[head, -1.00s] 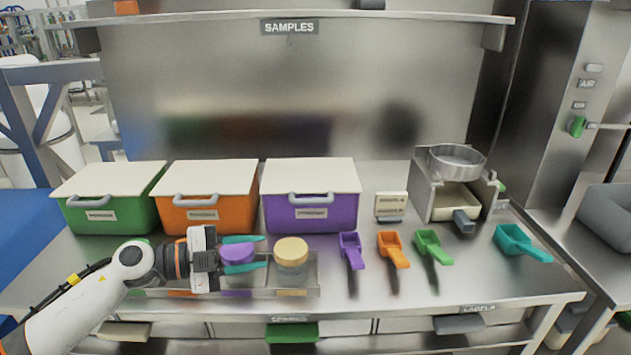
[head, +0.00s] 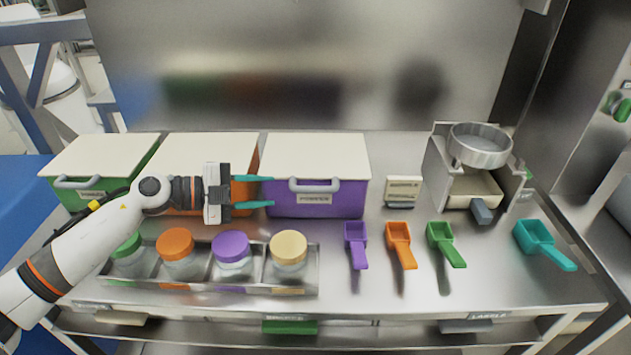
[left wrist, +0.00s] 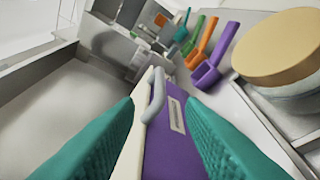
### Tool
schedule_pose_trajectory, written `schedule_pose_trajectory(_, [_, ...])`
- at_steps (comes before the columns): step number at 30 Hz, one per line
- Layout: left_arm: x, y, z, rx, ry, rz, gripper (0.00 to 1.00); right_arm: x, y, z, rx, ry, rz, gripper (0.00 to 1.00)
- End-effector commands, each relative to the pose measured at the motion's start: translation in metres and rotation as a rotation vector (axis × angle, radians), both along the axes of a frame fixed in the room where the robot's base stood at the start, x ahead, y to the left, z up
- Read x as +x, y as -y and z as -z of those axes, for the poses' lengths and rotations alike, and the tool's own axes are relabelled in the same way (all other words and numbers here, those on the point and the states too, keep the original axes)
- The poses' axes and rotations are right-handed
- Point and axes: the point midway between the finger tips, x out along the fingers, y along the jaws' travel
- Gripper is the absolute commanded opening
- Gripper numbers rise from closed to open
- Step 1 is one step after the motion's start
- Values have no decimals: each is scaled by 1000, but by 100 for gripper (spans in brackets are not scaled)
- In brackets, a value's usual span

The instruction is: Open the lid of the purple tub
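The purple tub (head: 335,205) stands at the back of the bench with its cream lid (head: 315,155) closed. A grey handle (head: 314,185) is on its front, above a label. My left gripper (head: 270,191) is open, its teal fingers pointing right, at the tub's front left, short of the handle. In the left wrist view the tub (left wrist: 172,145) and its grey handle (left wrist: 154,95) appear between the two spread teal fingers (left wrist: 165,130). Nothing is between the fingertips. My right gripper is not in view.
An orange tub (head: 245,190) is behind my left gripper, and a green tub (head: 85,195) is further left. Coloured scoops (head: 356,240) lie to the right, near a sieve stand (head: 480,145).

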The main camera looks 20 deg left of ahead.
Motion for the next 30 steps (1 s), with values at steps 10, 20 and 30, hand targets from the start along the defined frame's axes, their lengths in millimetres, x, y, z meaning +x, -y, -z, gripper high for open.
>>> schedule_pose_trajectory(10, [37, 54, 10, -6, 1, 2, 36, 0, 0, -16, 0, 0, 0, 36])
schedule_pose_trajectory(20, [60, 87, 22, -3, 1, 0, 36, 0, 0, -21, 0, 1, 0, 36])
schedule_pose_trajectory(30, [62, 90, 24, -1, 0, 1, 36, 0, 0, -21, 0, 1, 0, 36])
